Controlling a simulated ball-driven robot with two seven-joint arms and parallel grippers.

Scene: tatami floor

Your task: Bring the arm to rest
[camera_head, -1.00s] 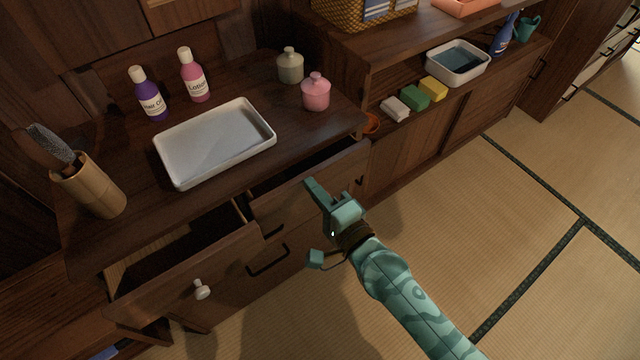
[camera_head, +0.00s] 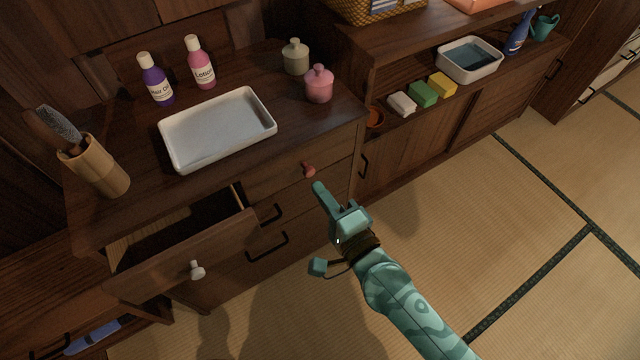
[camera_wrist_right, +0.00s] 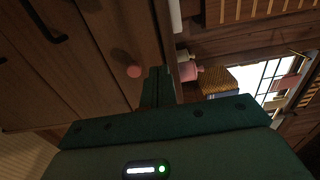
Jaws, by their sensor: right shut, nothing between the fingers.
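My right gripper (camera_head: 320,188) is shut and empty, in front of the chest (camera_head: 200,200) and just below the red knob (camera_head: 309,170) of the upper right drawer, apart from it as far as I can tell. In the right wrist view, its closed fingers (camera_wrist_right: 157,88) are beside the red knob (camera_wrist_right: 133,71). The upper right drawer looks closed. The upper left drawer (camera_head: 180,268), with a white knob (camera_head: 196,270), stands open. My left gripper is not in view.
On the chest top are a white tray (camera_head: 190,152), a purple bottle (camera_head: 157,85), a pink lotion bottle (camera_head: 201,66), a grey jar (camera_head: 295,60), a pink jar (camera_head: 319,86) and a bamboo holder (camera_head: 100,170). The tatami floor (camera_head: 470,210) at right is clear.

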